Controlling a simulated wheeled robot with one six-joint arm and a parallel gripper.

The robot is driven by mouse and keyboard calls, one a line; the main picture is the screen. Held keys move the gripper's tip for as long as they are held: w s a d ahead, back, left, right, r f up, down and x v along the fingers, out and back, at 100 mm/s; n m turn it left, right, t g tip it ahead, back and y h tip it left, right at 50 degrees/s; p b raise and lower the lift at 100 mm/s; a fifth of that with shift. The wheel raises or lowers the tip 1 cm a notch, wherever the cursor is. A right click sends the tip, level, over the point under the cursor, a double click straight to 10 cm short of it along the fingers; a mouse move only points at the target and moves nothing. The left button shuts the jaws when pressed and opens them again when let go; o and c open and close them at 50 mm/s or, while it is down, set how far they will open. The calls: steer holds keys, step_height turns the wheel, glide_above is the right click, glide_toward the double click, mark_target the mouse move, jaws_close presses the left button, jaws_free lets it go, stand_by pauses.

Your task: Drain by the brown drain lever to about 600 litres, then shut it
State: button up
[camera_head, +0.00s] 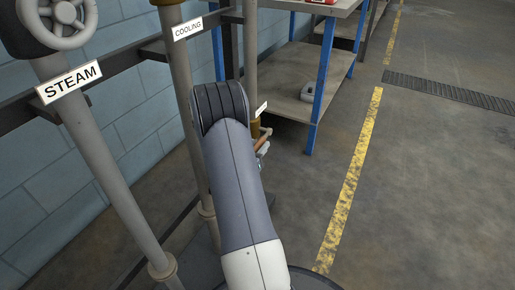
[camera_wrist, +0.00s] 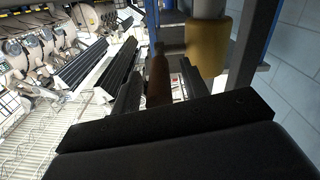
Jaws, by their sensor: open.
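The brown drain lever (camera_head: 265,138) sticks out beside a vertical pipe in the head view, just right of my arm, which hides part of it. In the wrist view the lever (camera_wrist: 158,76) points toward the camera between the two dark fingers of my gripper (camera_wrist: 159,90). The fingers are apart, one on each side of the lever, and I see no clear contact. The ochre valve body (camera_wrist: 207,48) is close to the right finger; it also shows in the head view (camera_head: 255,129). No litre reading is in view.
A pipe labelled COOLING (camera_head: 187,29) and a pipe labelled STEAM (camera_head: 69,82) with a handwheel (camera_head: 68,22) stand left of my arm. A blue-legged shelf table (camera_head: 295,97) is behind right.

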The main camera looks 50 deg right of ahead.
steer(key=shift+d, duration=0.25)
jaws_close()
stand_by(0.3)
